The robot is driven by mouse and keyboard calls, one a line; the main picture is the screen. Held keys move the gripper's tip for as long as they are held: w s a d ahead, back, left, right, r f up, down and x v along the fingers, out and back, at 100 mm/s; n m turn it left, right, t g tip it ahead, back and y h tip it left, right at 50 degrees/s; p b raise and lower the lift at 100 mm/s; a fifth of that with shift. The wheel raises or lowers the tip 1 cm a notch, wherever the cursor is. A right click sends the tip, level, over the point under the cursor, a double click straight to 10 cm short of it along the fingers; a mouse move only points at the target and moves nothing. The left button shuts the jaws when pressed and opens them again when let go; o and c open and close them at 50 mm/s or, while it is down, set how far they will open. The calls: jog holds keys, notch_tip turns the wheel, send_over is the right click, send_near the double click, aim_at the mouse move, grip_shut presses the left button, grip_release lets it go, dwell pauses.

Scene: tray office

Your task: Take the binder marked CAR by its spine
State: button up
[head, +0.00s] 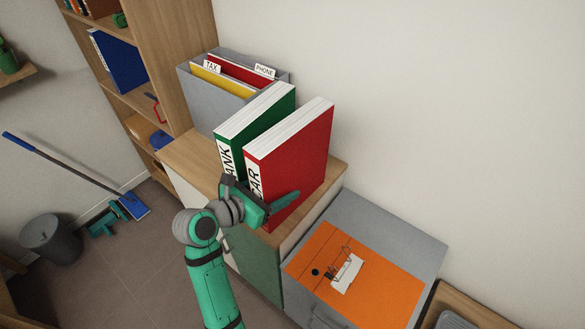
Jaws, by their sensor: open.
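The red binder marked CAR (297,148) stands upright on a low wooden-topped cabinet, its white spine label facing my arm. My gripper (260,194) is open at the lower part of its spine. One finger reaches along the binder's right face; the other side of the gripper is near the gap to the green binder. The gripper covers the lower spine, so I cannot tell whether it touches the binder. The green binder (252,117), its label showing "ANK", stands upright close on the left.
A grey file box (186,88) with TAX and PHONE tabs stands behind the binders. A lower grey cabinet (410,232) at right carries an orange folder (388,283). A shelf unit (160,38) rises at left.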

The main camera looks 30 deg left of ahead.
grip_shut()
jog(key=shift+r, duration=0.1)
